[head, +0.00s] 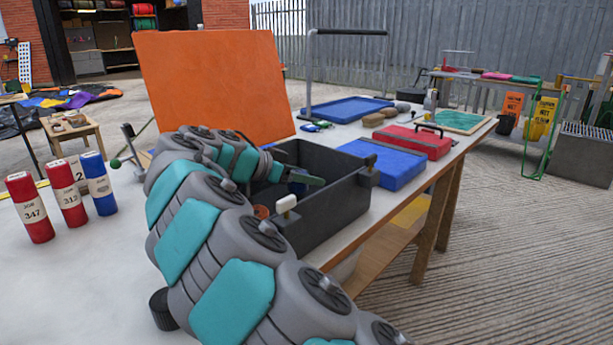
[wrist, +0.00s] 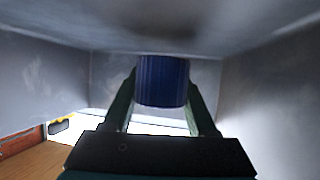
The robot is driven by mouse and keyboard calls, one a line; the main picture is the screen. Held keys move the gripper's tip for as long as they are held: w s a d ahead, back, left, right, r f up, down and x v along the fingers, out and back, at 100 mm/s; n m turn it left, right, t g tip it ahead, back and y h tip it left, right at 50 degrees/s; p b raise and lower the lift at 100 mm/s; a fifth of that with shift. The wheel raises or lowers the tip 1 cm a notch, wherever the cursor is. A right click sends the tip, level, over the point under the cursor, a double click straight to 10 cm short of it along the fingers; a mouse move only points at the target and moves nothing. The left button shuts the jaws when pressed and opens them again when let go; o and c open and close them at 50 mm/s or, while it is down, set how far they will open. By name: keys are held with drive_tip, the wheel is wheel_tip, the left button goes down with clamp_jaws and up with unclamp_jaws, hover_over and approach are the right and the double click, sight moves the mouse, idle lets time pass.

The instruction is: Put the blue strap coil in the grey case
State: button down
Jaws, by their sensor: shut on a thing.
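The grey case (head: 332,223) stands open on the table, its walls dark grey. My gripper (head: 300,182) reaches over the rim and is down in the case. In the wrist view my gripper (wrist: 162,95) is shut on the blue strap coil (wrist: 162,80), a dark blue ribbed roll between two green fingers. Pale grey case walls surround it there. A small piece of the coil (head: 297,188) shows blue by the fingers in the head view. I cannot tell whether the coil touches the case floor. My arm hides the case's near left part.
An orange board (head: 215,85) stands behind the case. A blue closed box (head: 382,163) and a red case (head: 412,141) lie to its right. A blue tray (head: 348,108) is farther back. Red rolls (head: 66,195) and a blue roll (head: 99,184) stand left of my arm.

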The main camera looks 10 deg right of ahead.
drive_tip(key=shift+f+b, duration=0.65)
drive_tip(key=shift+b, duration=0.25)
drive_tip(key=c, duration=0.7)
unclamp_jaws()
drive_tip(key=o, duration=0.5)
drive_tip(key=shift+f, duration=0.15)
drive_tip(key=shift+r+p, duration=0.9)
drive_tip(key=shift+p, duration=0.2)
drive_tip(key=b+v, duration=0.1)
drive_tip(key=v, duration=0.5)
drive_tip(key=shift+s+a, duration=0.1)
drive_tip(key=shift+a, duration=0.3)
drive_tip(key=shift+s+a+r, duration=0.2)
drive_tip(key=shift+a+r, duration=0.05)
